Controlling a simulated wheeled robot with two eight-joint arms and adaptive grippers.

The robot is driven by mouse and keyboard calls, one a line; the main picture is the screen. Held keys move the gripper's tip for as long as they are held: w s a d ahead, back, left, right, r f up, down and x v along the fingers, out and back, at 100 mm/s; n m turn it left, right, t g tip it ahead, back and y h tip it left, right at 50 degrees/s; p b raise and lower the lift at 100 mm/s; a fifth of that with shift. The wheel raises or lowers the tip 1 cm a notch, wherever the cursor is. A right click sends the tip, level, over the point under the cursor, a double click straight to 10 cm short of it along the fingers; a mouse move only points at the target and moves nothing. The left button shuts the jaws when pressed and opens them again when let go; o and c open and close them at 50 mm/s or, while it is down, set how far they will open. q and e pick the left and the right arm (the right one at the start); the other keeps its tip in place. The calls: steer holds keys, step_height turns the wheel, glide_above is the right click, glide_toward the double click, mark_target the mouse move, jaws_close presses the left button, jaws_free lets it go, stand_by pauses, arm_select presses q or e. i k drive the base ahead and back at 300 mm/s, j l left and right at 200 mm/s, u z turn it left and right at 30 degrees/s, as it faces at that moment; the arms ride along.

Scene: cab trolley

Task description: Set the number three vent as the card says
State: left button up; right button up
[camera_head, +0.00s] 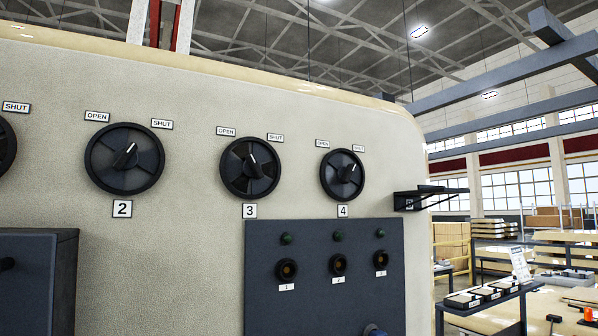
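The number three vent (249,168) is a round dark dial on the cream wall, above a white "3" plate (249,211). An OPEN label (226,131) is at its upper left and a SHUT label (275,137) at its upper right. Its pale pointer mark points roughly upward, between the labels. Darker sectors show in its face, unlike vent 2. A small white card (520,265) with print stands on a dark trolley at the right. Its text is too small to read. Neither gripper is in view.
Vent 2 (124,159) and vent 4 (342,175) flank vent 3; their marks point to the upper right. Below is a dark panel (310,310) with lamps and numbered knobs. A dark box (38,290) juts out lower left. A small bracket shelf (430,197) projects at the right corner.

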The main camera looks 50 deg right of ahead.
mark_target(252, 167)
steer(key=z, duration=1.3)
